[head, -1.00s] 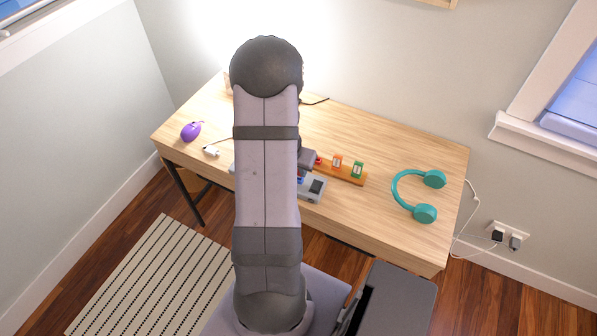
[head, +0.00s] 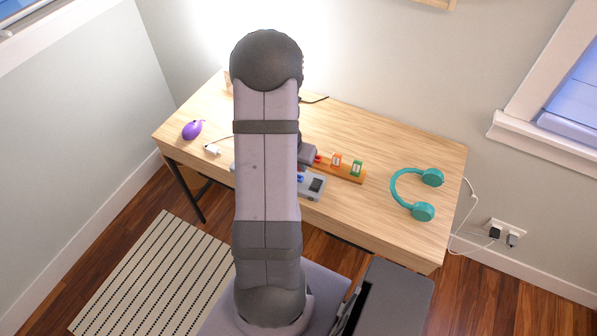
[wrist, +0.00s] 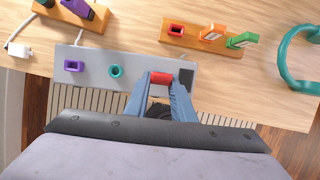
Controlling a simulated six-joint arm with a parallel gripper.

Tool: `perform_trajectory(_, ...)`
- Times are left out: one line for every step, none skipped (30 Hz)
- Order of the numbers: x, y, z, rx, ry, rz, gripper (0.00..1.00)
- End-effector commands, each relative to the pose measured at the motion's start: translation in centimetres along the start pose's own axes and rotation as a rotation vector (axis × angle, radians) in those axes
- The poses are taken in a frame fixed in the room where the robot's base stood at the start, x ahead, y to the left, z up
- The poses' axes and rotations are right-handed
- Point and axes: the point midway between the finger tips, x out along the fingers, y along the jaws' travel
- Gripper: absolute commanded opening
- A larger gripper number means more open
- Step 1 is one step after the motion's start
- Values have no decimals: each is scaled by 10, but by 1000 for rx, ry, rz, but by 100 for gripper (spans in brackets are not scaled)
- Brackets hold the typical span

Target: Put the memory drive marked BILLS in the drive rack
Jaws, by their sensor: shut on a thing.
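My gripper (wrist: 160,90) is shut on a red block (wrist: 161,78) over the grey panel (wrist: 133,64), near its right end. I cannot tell whether the block is raised or seated in the panel. No BILLS marking can be read. A wooden rack (wrist: 194,38) behind the panel carries a red hollow socket (wrist: 176,30), an orange piece (wrist: 212,32) and a green piece (wrist: 243,40).
The panel also has a purple socket (wrist: 73,66) and a teal ring (wrist: 115,71). Another wooden holder (wrist: 92,17) stands back left with a purple piece. Teal headphones (head: 416,194) lie at right. A purple mouse (head: 192,130) and white plug (head: 212,149) lie at left.

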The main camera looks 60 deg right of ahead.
Motion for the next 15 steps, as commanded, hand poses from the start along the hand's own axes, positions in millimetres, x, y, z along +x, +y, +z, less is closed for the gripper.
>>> perform_trajectory(-4,0,1,0,0,0,0)
perform_trajectory(-5,0,2,0,0,0,0)
perform_trajectory(-8,0,3,0,0,0,0)
perform_trajectory(-10,0,4,0,0,0,0)
perform_trajectory(-12,0,4,0,0,0,0)
perform_trajectory(-14,0,5,0,0,0,0)
perform_trajectory(-16,0,6,0,0,0,0)
perform_trajectory(-19,0,7,0,0,0,0)
perform_trajectory(-21,0,8,0,0,0,0)
perform_trajectory(-23,0,8,0,0,0,0)
perform_trajectory(-25,0,9,-1,0,0,0)
perform_trajectory(-28,0,10,-1,0,0,0)
perform_trajectory(-30,0,11,-1,0,0,0)
perform_trajectory(-32,0,12,-1,0,0,0)
perform_trajectory(-34,0,13,-1,0,0,0)
